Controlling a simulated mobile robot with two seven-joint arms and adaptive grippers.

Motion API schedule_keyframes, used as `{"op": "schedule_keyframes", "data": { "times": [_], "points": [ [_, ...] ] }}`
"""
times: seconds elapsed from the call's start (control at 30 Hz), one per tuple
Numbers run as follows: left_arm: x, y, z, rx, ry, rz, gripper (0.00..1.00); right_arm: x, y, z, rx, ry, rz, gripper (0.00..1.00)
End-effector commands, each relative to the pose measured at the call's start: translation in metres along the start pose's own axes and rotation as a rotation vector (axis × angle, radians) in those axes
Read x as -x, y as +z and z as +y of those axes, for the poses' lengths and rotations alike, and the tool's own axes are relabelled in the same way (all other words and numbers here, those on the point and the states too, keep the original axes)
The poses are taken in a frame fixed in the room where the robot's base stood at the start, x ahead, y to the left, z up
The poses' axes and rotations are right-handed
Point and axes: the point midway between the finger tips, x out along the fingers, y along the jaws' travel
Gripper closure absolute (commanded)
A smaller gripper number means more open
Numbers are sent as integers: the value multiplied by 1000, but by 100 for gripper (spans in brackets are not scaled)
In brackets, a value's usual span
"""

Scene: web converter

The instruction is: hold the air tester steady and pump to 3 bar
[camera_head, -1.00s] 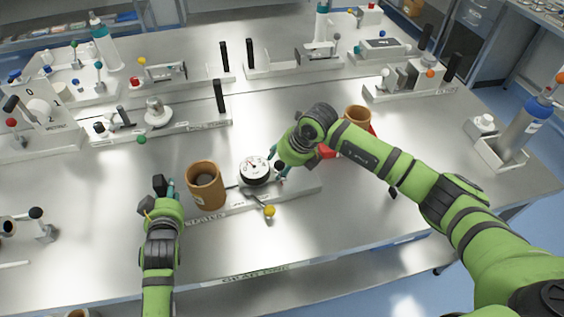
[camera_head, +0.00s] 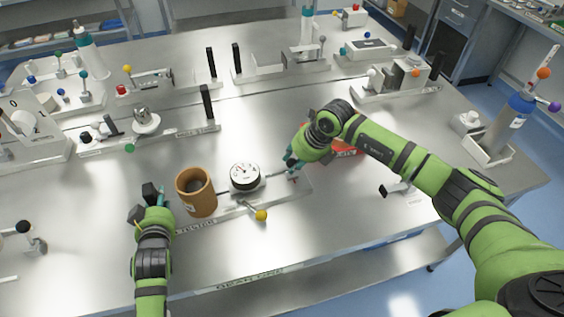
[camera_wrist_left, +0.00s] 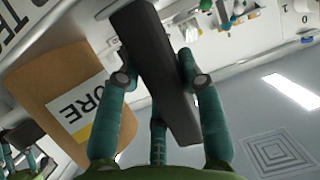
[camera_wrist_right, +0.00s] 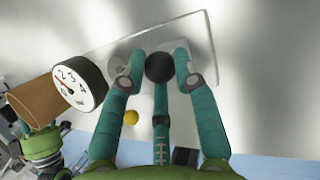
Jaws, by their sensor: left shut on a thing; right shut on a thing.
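The air tester is a low pale base (camera_head: 285,197) with a tan cylinder (camera_head: 197,193), a round white gauge (camera_head: 244,177) and a yellow-tipped lever (camera_head: 261,215). My left gripper (camera_head: 155,196) is at its left end, shut on a black upright handle (camera_wrist_left: 155,70). My right gripper (camera_head: 290,163) is right of the gauge, shut on a round black knob (camera_wrist_right: 160,67). The gauge also shows in the right wrist view (camera_wrist_right: 80,84), with a red needle and bar marks; I cannot read its exact value. My fingers hide part of the knob's rod.
An orange-red thing (camera_head: 347,147) lies partly behind my right arm. A black-handled piece (camera_head: 396,188) stands below that arm.

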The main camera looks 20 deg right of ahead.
Motion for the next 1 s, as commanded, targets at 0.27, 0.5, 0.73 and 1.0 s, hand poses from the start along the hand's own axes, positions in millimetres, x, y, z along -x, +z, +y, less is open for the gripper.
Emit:
{"op": "schedule_keyframes", "data": {
  "times": [0.27, 0.5, 0.73, 1.0],
  "points": [
    [0, 12, -2, 0, -6, -29, 100, -1, -2, -4, -3, -10, 2, 46],
    [0, 12, -2, -1, -5, -29, 100, -1, -1, -2, -1, -6, 0, 46],
    [0, 12, -2, -2, -5, -29, 100, 18, 0, -2, 2, -6, -4, 46],
    [0, 12, -2, -2, -5, -29, 100, 75, -1, -3, 1, -8, -5, 46]
  ]
}}
